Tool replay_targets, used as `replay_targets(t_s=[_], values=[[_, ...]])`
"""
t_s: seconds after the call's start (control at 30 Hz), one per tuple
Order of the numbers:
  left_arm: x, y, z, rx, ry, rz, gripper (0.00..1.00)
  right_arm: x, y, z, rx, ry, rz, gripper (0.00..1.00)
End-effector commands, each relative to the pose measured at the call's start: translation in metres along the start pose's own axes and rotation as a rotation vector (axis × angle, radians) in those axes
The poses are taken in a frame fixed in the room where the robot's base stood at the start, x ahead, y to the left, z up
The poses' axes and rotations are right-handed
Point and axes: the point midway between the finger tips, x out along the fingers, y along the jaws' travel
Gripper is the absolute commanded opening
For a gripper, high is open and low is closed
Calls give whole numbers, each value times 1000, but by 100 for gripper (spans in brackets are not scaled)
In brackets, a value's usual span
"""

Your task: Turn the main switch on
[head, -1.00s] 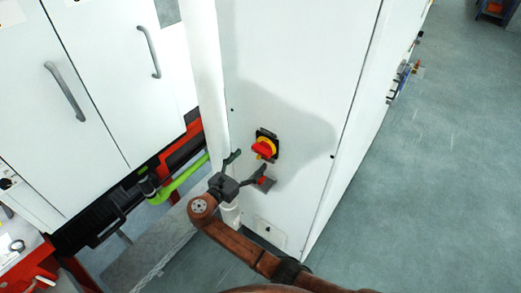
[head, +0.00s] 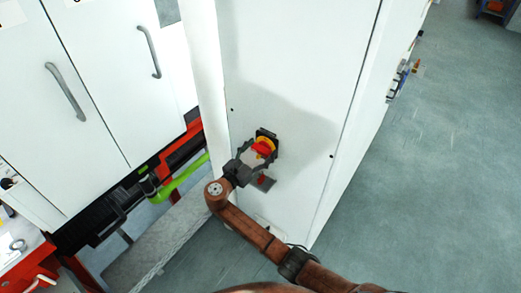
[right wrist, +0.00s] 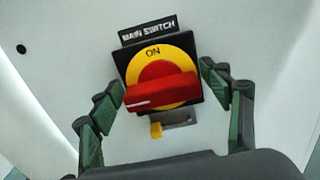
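The main switch (head: 264,147) is on the white cabinet front in the head view. In the right wrist view its red handle (right wrist: 160,94) sits on a yellow disc with "ON" at the top, on a black plate. The handle lies nearly level, its white mark at the left end. My right gripper (head: 256,151) is at the switch; in the right wrist view its fingers (right wrist: 163,80) are open, one on each side of the handle. A gap shows at the right; contact at the left is unclear. My left gripper is not in view.
A small grey and yellow part (right wrist: 157,129) sits below the switch plate. The white cabinet (head: 290,75) has open floor (head: 430,180) to its right. A green pipe (head: 182,178) and a grey beam (head: 150,258) lie to its left.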

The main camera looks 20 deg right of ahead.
Motion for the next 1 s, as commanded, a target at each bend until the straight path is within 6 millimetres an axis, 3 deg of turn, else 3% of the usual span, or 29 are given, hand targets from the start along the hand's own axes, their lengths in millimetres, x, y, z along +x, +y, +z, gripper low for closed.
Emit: replay_targets(t_s=[0.47, 0.77, 1.0], values=[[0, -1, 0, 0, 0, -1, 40, 0, 0, 0, 0, 0, -1, 36], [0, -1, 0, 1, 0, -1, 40, 0, -1, -1, 35, 1, -1, 36], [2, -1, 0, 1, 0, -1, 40, 0, -2, -2, 168, 1, -2, 36]])
